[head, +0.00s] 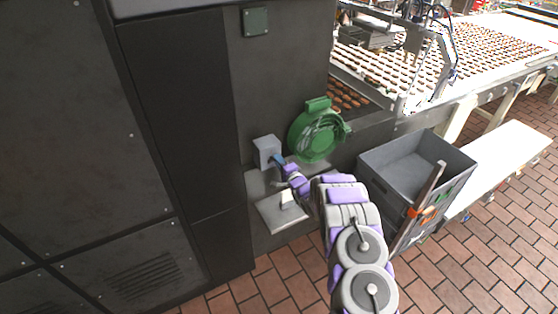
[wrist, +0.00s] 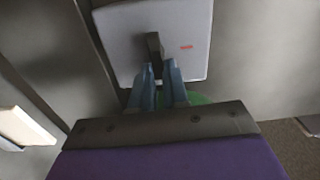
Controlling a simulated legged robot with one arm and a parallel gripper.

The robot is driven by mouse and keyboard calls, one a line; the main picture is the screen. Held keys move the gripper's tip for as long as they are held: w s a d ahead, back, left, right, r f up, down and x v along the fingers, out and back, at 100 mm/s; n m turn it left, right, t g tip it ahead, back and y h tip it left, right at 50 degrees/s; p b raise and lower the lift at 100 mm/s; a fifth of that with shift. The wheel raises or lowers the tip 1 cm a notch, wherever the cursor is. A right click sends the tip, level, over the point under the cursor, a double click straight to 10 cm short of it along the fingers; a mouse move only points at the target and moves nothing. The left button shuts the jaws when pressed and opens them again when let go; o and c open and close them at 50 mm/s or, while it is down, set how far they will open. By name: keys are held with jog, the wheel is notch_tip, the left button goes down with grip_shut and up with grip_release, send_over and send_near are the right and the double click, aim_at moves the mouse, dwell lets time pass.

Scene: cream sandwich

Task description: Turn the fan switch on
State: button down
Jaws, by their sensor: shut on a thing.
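The fan switch is a light grey box (head: 266,151) on the dark cabinet wall, left of the green fan housing (head: 317,134). In the wrist view the grey switch box (wrist: 190,25) fills the top centre, with a dark lever (wrist: 154,46) on its face and a small red mark right of it. My gripper (head: 277,160) is at the box's front in the head view. In the wrist view its two blue fingers (wrist: 162,76) are closed around the lower part of the dark lever. The lever's lower end is hidden between the fingers.
A grey bin (head: 408,165) with a wooden-handled tool leaning on it stands to the right. A conveyor with rows of brown biscuits (head: 480,50) is at the back right. A pale slab (head: 280,212) lies below my gripper. Brick floor is open in front.

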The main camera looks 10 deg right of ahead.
jog(key=shift+s+f+m, duration=0.1)
jog(key=shift+f+m, duration=0.2)
jog(key=shift+m, duration=0.1)
jog(key=c, duration=1.2)
grip_release()
jog(key=shift+o, duration=0.2)
jog(key=shift+r, duration=0.1)
jog(key=b+v, duration=0.1)
jog(key=v, duration=1.6)
jog(key=shift+d, duration=0.15)
